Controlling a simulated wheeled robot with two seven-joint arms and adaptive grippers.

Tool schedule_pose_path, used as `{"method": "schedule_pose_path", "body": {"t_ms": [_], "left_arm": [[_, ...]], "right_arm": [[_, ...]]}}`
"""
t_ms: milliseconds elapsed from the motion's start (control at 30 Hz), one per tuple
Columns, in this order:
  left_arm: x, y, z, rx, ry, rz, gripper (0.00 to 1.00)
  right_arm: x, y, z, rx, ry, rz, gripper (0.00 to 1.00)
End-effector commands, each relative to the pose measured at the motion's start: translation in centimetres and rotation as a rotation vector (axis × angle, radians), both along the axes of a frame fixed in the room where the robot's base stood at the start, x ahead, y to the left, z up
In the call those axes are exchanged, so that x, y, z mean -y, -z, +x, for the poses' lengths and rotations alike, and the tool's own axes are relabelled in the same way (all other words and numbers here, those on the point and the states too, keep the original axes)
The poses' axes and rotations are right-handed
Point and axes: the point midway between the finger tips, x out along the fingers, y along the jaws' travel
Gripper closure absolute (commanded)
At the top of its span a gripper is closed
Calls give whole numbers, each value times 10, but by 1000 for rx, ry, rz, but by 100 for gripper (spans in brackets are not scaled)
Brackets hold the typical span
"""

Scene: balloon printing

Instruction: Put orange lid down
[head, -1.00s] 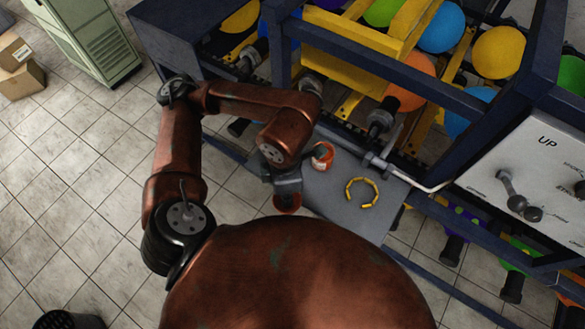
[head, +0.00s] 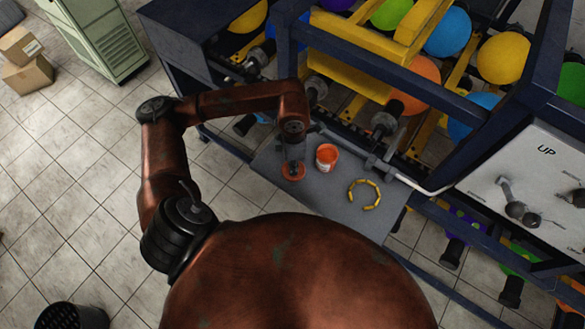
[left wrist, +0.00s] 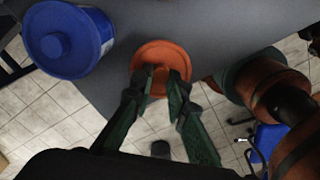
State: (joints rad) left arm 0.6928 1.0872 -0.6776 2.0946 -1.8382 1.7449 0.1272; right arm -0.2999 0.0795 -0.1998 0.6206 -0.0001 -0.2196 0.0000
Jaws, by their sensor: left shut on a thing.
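My left gripper (head: 293,164) is shut on the orange lid (head: 293,174), over the left part of the grey table near its front edge. In the left wrist view, the two fingertips (left wrist: 163,76) close on the middle of the round lid (left wrist: 152,53). I cannot tell whether the lid touches the table. An orange jar (head: 327,158) with a white label stands open on the table, just right of the lid and apart from it. My right gripper is not in view.
A ring of yellow pieces (head: 364,194) lies on the grey table (head: 330,205), right of the jar. A blue lidded container (left wrist: 68,38) shows in the left wrist view. The machine frame (head: 440,90) with balloons rises behind the table. Bare table lies between the jar and the front edge.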

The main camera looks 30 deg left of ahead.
Motion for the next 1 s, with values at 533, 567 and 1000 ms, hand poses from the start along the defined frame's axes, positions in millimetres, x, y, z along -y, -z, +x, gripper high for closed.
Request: {"method": "schedule_pose_path", "body": {"t_ms": [533,567,1000], "left_arm": [[0,31,-1,0,0,0,100],[0,32,-1,0,0,0,100],[0,32,-1,0,-1,0,68]], "right_arm": [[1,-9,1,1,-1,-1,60],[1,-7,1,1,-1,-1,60],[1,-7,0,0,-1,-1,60]]}}
